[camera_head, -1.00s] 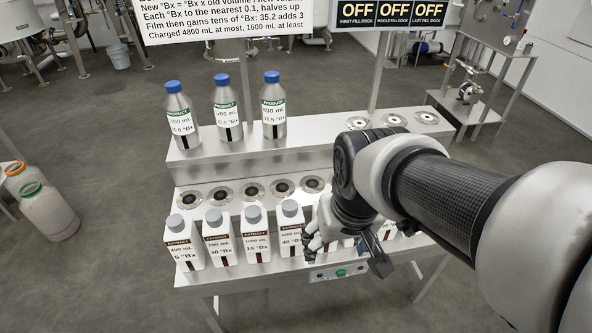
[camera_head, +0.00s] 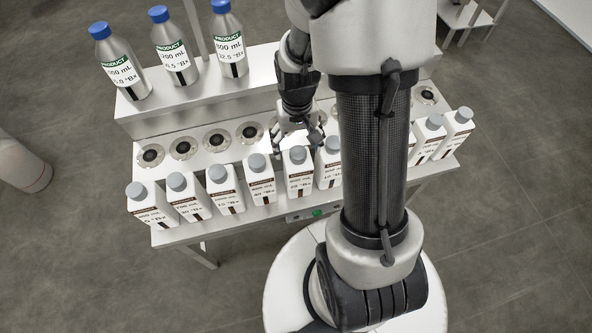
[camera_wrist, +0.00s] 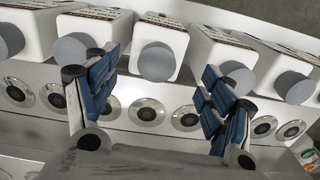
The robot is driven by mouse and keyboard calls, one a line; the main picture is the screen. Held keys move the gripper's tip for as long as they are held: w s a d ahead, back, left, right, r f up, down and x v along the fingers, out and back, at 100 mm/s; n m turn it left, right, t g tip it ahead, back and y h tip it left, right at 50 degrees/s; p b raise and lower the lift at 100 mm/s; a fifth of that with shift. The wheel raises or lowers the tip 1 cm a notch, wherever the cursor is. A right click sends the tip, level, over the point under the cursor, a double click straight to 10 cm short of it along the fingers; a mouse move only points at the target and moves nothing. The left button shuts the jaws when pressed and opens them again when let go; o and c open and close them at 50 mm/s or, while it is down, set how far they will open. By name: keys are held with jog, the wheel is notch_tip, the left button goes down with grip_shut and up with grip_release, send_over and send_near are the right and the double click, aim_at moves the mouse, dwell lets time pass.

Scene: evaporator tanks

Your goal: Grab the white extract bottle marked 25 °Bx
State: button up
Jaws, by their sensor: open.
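A row of white extract bottles with grey caps stands along the front of the bench. The fifth from the left, a white bottle (camera_head: 299,176), has a small label that seems to read 25 °Bx, but I cannot be sure. My gripper (camera_head: 301,140) is open and empty, just behind and above this bottle. In the wrist view my gripper (camera_wrist: 158,72) has its blue-padded fingers spread, with one white bottle (camera_wrist: 160,35) and its grey cap centred beyond the gap. No finger visibly grips it.
Neighbouring white bottles (camera_head: 262,183) stand close on both sides. Behind the row are round docks (camera_head: 216,141). Three steel product bottles (camera_head: 174,50) with blue caps stand on the raised shelf (camera_head: 195,107). My arm hides part of the row's right side.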

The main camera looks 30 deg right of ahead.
aim_at(298, 172)
jog(key=f+b, duration=0.3)
jog(key=f, duration=0.7)
jog(key=shift+d, duration=0.2)
jog(key=shift+c, duration=0.4)
grip_shut()
dwell(0.3)
